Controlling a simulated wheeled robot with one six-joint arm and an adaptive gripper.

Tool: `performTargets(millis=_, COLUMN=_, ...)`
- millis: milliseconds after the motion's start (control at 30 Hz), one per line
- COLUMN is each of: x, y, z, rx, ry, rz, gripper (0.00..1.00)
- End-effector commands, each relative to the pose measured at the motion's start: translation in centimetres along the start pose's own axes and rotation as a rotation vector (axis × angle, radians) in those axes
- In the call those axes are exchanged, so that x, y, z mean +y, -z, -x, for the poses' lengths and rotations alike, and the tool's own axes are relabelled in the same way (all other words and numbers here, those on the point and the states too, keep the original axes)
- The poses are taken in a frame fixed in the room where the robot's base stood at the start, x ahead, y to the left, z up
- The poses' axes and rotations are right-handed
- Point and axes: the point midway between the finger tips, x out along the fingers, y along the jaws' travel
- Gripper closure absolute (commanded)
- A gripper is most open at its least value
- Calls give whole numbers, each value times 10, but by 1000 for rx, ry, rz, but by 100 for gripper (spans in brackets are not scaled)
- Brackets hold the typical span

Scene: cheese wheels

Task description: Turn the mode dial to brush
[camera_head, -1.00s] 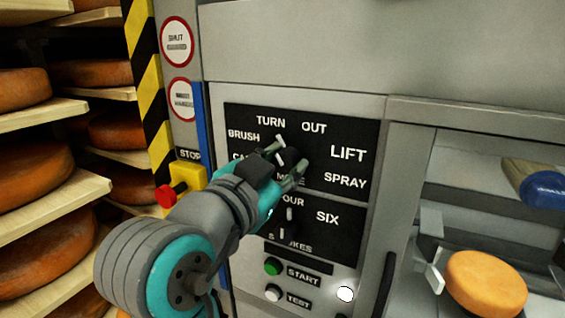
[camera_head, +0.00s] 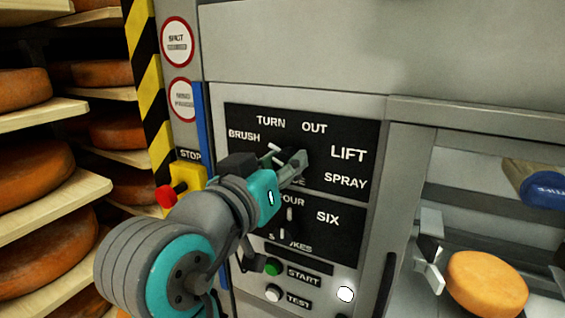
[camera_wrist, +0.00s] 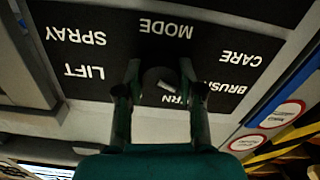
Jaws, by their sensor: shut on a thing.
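The mode dial (camera_wrist: 158,77) is a dark round knob on the black upper label plate (camera_head: 360,125). My gripper (camera_head: 288,161) is shut on the dial, with one finger on each side of it in the wrist view. A white pointer line (camera_head: 275,147) on the dial slants to the upper left in the head view, roughly towards the brush label (camera_head: 244,136). The fingers hide part of the dial, and the care label is hidden in the head view. The wrist view shows the labels upside down.
A lower dial (camera_head: 289,216) sits below on a second black plate. The start button (camera_head: 273,266) and test button (camera_head: 272,293) are under it. A red stop button (camera_head: 166,196) is left of my arm. Cheese shelves stand left; an orange cheese wheel (camera_head: 486,284) is right.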

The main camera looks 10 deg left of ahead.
Motion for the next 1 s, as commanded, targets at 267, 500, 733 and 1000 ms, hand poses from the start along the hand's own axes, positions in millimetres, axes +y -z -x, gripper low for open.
performTargets(millis=267, x=0, y=-1, z=0, rx=-1, ry=0, rz=9, gripper=98)
performTargets(millis=500, x=0, y=0, z=0, rx=-1, ry=0, rz=9, gripper=43)
performTargets(millis=733, x=0, y=0, z=0, rx=-1, ry=0, rz=8, gripper=38)
performTargets(millis=1000, x=-1, y=0, z=14, rx=1, ry=3, rz=7, gripper=38)
